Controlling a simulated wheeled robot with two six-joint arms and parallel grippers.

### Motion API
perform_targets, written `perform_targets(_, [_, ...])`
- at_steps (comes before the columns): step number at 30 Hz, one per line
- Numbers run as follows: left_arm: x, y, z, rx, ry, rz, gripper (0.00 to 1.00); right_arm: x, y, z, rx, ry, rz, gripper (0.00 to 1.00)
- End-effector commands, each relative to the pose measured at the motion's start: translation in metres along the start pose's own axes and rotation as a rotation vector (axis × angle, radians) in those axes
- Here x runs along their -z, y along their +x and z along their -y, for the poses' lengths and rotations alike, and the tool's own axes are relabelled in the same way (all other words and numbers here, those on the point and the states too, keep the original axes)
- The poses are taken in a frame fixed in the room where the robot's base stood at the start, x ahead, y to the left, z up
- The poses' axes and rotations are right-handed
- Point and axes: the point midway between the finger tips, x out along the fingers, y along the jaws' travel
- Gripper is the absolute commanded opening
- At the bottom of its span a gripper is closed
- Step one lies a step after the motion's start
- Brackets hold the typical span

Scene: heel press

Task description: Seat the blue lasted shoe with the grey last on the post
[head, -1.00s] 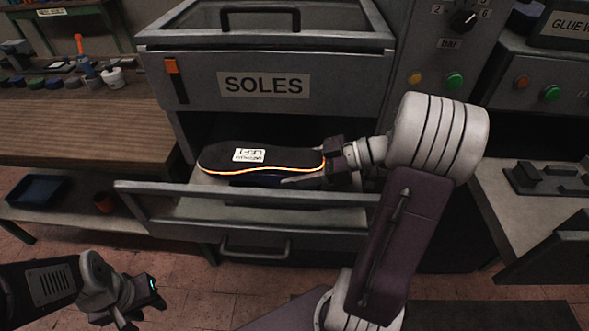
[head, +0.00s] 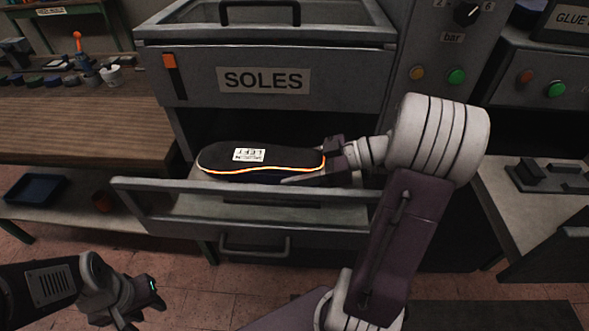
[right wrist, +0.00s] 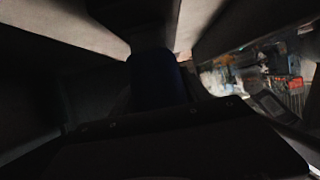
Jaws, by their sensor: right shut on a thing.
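A long black sole (head: 225,158) with a white label reading LEFT and a glowing orange-white edge lies face up inside the open front of the press. A dark blue shape beneath it, likely the upturned shoe, shows in the right wrist view (right wrist: 156,76); the sole hides most of it. My right gripper (head: 318,166) reaches in from the right, shut at the right end of this shoe and sole. The grey last and the post cannot be made out. My left gripper (head: 148,298) hangs low at the left, away from everything; its jaw opening is unclear.
A grey front rail (head: 180,195) with a handle (head: 255,247) crosses in front of the shoe. The SOLES bin (head: 300,105) stands close above. A wooden bench (head: 75,130) is at left; a grey worktop (head: 530,205) is at right.

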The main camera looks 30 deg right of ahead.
Motion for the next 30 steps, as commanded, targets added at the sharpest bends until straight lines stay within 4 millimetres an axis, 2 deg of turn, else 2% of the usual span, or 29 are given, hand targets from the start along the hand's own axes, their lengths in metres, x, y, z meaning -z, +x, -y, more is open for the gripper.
perform_targets(9, [-0.001, 0.005, 0.0, 0.0, 0.0, 0.0, 0.36, -0.003, 0.001, 0.0, 0.0, -0.001, -0.002, 0.0])
perform_targets(10, [0.0, 0.004, 0.0, 0.0, 0.0, 0.0, 0.36, -0.002, 0.001, 0.0, 0.0, -0.001, -0.002, 0.6])
perform_targets(12, [0.0, 0.004, 0.0, 0.0, 0.0, 0.0, 0.36, -0.002, 0.001, 0.0, 0.0, -0.001, -0.001, 0.8])
perform_targets(23, [0.0, 0.003, 0.0, 0.0, 0.0, 0.0, 0.36, -0.003, -0.003, 0.0, -0.002, 0.001, 0.002, 0.8])
perform_targets(26, [0.0, -0.002, 0.0, 0.0, 0.0, 0.0, 0.36, -0.002, -0.021, -0.001, -0.005, 0.001, 0.002, 0.8])
perform_targets(30, [0.001, -0.008, 0.0, 0.0, 0.0, 0.0, 0.36, -0.001, -0.054, -0.001, -0.006, 0.001, 0.002, 0.8])
